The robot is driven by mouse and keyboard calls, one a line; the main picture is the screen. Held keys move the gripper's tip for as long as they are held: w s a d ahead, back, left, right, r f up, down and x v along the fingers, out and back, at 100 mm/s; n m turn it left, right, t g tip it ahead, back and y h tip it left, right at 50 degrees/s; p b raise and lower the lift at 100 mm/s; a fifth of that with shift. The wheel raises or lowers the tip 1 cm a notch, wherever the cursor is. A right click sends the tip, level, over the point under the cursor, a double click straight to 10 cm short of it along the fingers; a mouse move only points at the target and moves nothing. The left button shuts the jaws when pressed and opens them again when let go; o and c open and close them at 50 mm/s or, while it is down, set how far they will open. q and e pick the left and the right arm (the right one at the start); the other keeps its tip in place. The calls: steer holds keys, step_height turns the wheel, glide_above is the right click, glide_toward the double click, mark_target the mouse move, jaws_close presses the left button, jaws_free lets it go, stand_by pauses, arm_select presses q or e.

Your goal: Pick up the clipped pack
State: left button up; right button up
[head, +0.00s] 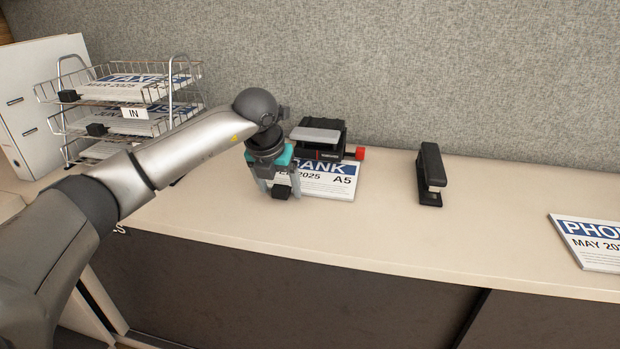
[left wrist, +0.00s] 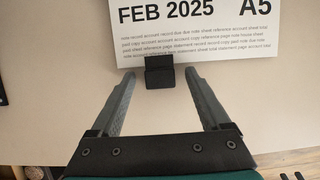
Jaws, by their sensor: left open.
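The clipped pack (head: 338,185) is a stack of white paper with a blue "BANK" band and "FEB 2025 A5" on it. It lies on the desk, partly hidden by my left gripper. A black binder clip (left wrist: 159,72) grips its near edge; it also shows in the head view (head: 281,191). My left gripper (head: 281,187) points down at the clip. In the left wrist view, its open fingers (left wrist: 160,84) stand one on each side of the clip, with gaps to it. My right gripper is not in view.
A black hole punch (head: 318,139) stands at the pack's far edge. A wire tray rack (head: 115,115) with clipped packs and a white binder (head: 40,105) stand at the left. A black stapler (head: 431,174) and a "PHONE" pack (head: 590,241) are to the right. The desk between is clear.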

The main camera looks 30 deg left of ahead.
arm_select(q)
steer(key=shift+c, duration=0.2)
jaws_close()
stand_by(0.3)
stand_by(0.3)
